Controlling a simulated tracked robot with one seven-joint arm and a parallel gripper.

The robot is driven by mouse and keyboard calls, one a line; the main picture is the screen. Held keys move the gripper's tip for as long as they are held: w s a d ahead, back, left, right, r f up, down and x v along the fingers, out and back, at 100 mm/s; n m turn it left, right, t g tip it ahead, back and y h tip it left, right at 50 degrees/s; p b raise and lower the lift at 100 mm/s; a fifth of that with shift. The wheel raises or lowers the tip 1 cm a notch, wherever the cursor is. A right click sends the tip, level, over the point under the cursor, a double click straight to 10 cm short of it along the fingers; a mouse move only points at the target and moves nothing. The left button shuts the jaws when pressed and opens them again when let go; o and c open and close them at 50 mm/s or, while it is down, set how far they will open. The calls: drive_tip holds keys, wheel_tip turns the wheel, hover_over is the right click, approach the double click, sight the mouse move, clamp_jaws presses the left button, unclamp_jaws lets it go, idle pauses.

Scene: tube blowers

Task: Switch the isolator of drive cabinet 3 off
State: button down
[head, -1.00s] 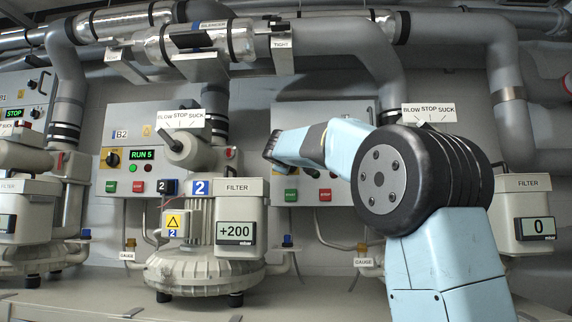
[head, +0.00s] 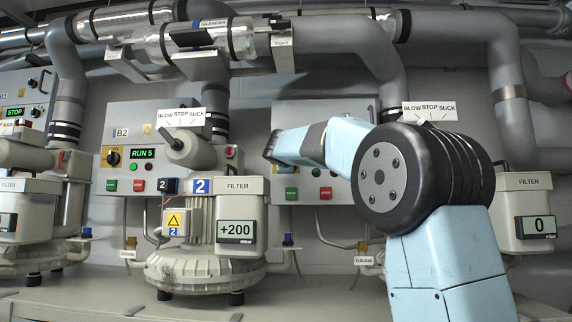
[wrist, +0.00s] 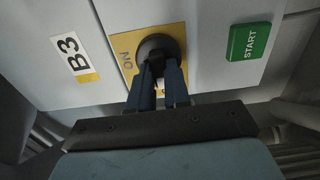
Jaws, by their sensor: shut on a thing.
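Drive cabinet 3 (wrist: 200,25), labelled B3 (wrist: 75,58), fills the upper part of the wrist view, tilted. Its isolator is a black round knob (wrist: 158,46) on a yellow plate (wrist: 122,50). The word ON shows on the plate left of the knob. My gripper (wrist: 160,72) is shut on the knob, with one dark finger on each side of its lower part. The fingers hide the knob's grip and the lower plate. In the head view, the cabinet (head: 300,120) stands behind my arm, which hides the isolator.
A green START button (wrist: 250,41) sits beside the isolator. In the head view, a red button (head: 325,193) is below my arm. Cabinet B2 (head: 115,120) reads RUN 5, behind blower 2 (head: 200,240). Pipes (head: 330,40) run overhead.

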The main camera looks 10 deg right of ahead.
drive_tip(key=shift+w+a+f, duration=0.15)
drive_tip(key=shift+a+f, duration=0.1)
drive_tip(key=shift+f, duration=0.05)
drive_tip(key=c, duration=1.4)
unclamp_jaws()
drive_tip(key=o, duration=0.3)
drive_tip(key=shift+r, duration=0.1)
drive_tip(key=shift+d, duration=0.1)
drive_tip(key=v, duration=1.4)
